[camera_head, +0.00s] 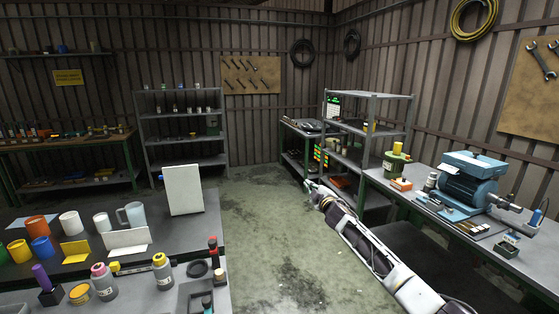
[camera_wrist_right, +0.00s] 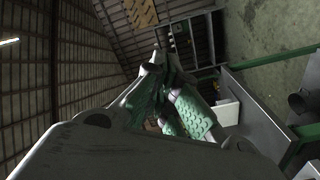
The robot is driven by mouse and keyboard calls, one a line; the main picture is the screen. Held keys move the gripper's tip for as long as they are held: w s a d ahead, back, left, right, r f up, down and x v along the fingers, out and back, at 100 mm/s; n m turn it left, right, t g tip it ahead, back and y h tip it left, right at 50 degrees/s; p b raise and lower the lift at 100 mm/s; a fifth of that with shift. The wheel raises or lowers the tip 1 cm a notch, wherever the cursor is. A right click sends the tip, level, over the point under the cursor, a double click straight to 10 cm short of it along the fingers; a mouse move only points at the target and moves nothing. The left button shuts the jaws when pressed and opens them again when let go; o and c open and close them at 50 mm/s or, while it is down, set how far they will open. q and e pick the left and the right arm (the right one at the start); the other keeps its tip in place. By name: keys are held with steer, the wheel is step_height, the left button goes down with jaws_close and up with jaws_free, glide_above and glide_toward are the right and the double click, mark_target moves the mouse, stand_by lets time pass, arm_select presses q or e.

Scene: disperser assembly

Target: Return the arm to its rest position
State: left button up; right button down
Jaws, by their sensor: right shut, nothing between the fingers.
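My right arm (camera_head: 375,252) comes in from the lower right in the head view and stretches forward over the open floor. My right gripper (camera_head: 310,186) is at its far end, in the gap between the left table and the right workbench. It is shut and holds nothing. In the wrist view the green fingers of the right gripper (camera_wrist_right: 163,70) show in the middle, and the view is tilted. My left gripper is not in view.
The right workbench (camera_head: 405,200) carries a blue motor machine (camera_head: 466,184) and small parts, close to my right arm. A grey shelf (camera_head: 368,96) stands beyond the gripper. The left table (camera_head: 200,235) holds mugs and bottles. The floor (camera_head: 262,220) between is clear.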

steer(key=s+d+f+m+g+h, duration=0.1)
steer(key=s+d+f+m, duration=0.15)
steer(key=f, duration=0.75)
steer(key=s+d+f+m+g+h, duration=0.2)
steer(key=d+f, duration=0.2)
steer(key=f, duration=0.5)
steer(key=s+d+f+m+g+h, duration=0.1)
steer(key=s+d+f+m, duration=0.2)
steer(key=f, duration=0.7)
steer(key=s+d+f+m+g+h, duration=0.1)
steer(key=s+d+f+g, duration=0.1)
steer(key=s+f, duration=0.85)
steer(key=s+d+f+m+g, duration=0.25)
steer(key=s+f, duration=0.45)
steer(key=f, duration=0.7)
steer(key=s+d+f+g, duration=0.1)
steer(key=s+f+g, duration=0.1)
steer(key=s+f, duration=0.9)
steer(key=s+f+g, duration=0.2)
steer(key=s+f, duration=0.4)
steer(key=s, duration=0.9)
steer(key=s+a+f+g, duration=0.1)
steer(key=s+f, duration=0.3)
steer(key=s, duration=1.3)
steer(key=s+f+m+g, duration=0.1)
steer(key=s+f+g, duration=0.2)
steer(key=s, duration=1.4)
steer(key=shift+a+f, duration=0.35)
steer(key=shift+f, duration=0.1)
